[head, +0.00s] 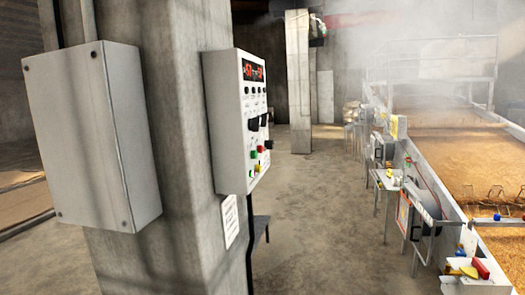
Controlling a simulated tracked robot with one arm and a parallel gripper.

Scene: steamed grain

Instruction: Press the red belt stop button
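A white control panel (226,125) is mounted on the side of a concrete pillar, seen at a steep angle. Labels are too small to read, so I cannot tell which is the belt stop. At the bottom right, a red part (480,268) sits beside a yellow part (466,271) on a small box by the grain bed. My gripper is not in view.
A plain grey box (85,130) juts from the concrete pillar (178,100) at the left. The grain bed (460,150) with its side equipment runs along the right. Open concrete floor (320,215) lies between. Steam hazes the back, near another pillar (299,80).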

